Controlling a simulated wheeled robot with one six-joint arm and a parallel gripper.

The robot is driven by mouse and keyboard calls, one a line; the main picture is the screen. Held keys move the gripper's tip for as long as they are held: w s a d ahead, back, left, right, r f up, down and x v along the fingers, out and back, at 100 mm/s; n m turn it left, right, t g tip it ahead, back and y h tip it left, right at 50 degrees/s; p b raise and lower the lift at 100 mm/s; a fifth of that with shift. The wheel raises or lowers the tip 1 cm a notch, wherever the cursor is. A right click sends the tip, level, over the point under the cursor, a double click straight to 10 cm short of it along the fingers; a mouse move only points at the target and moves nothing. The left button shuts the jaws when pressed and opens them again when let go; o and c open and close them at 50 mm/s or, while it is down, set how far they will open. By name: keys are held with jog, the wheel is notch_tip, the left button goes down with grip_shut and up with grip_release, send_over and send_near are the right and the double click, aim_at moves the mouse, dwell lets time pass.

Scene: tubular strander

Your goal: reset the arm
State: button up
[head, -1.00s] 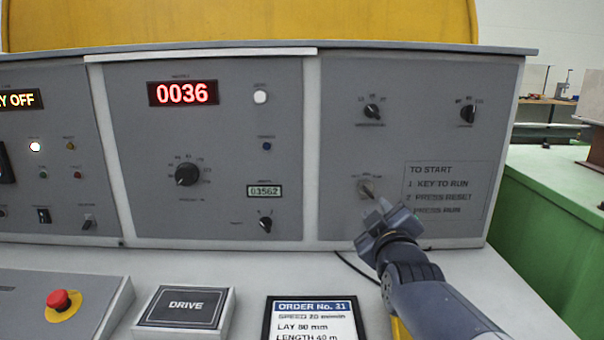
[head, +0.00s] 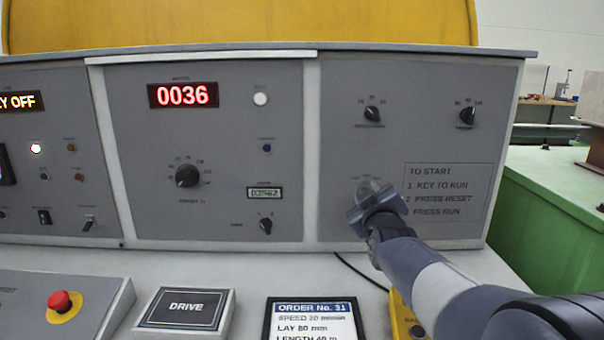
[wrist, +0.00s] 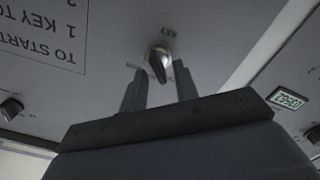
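My gripper (head: 372,192) is in front of the right console panel, at the key switch, which it largely covers in the head view. In the wrist view my gripper (wrist: 160,85) has its two fingers apart, with a clear gap between them. The silver key switch (wrist: 158,58) with a dark key-like tab shows just beyond the fingertips, roughly between them. Nothing is visibly held, and I cannot tell whether a finger touches the switch.
The grey panel carries two dark knobs (head: 372,114) above and a TO START sign (head: 440,192) to the right. A red emergency button (head: 60,302), a DRIVE box (head: 185,308) and an order display (head: 312,318) are on the desk below.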

jog(key=shift+s+d+f+m+p, duration=0.15)
jog(key=shift+s+m+p, duration=0.2)
jog(key=shift+m+p, duration=1.65)
jog(key=shift+s+d+r+m+p, duration=0.15)
jog(key=shift+s+m+p, duration=0.15)
jog(key=shift+m+p, duration=1.7)
jog(key=shift+s+d+f+m+p, duration=0.15)
jog(key=shift+s+m+p, duration=0.2)
jog(key=shift+m+p, duration=1.6)
jog(key=shift+m+b, duration=0.65)
